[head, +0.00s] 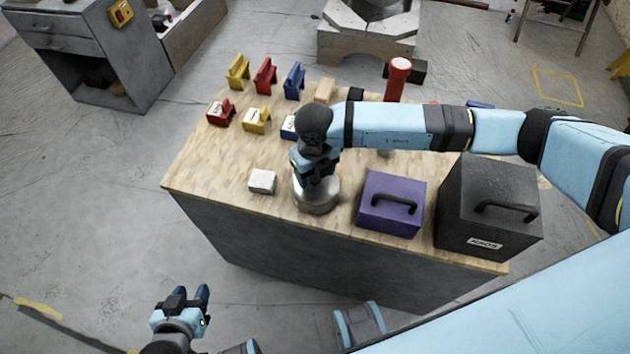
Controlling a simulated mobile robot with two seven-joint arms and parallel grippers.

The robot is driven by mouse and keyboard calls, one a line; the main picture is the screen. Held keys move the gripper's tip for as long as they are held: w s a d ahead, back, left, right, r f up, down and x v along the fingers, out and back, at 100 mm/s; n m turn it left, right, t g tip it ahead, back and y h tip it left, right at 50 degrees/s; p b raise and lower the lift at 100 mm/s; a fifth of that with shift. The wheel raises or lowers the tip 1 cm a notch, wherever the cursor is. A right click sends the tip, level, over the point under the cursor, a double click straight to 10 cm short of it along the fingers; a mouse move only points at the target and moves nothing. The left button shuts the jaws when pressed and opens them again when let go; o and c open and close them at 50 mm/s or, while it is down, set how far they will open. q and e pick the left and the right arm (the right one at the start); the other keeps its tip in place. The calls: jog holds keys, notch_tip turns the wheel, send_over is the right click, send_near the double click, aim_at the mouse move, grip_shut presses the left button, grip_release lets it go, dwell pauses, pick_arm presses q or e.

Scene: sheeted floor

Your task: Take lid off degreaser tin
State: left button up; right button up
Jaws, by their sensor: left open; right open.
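A round metal tin (316,198) stands on the wooden table, near its front edge. My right gripper (318,182) is directly above the tin, pointing down, with its fingers at or near the top. The wrist hides most of the tin's top, so I cannot tell whether the fingers touch the lid. My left gripper (190,296) is open and empty, low in front of the table and well away from the tin.
On the table (225,175), a purple box (388,205) and a dark box (487,205) stand right of the tin. A white block (262,181) lies left of it. Several coloured holders, including a red one (265,76), and a red cylinder (397,78) stand behind.

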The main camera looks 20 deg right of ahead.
jog(key=shift+f, duration=0.75)
jog(key=c, duration=1)
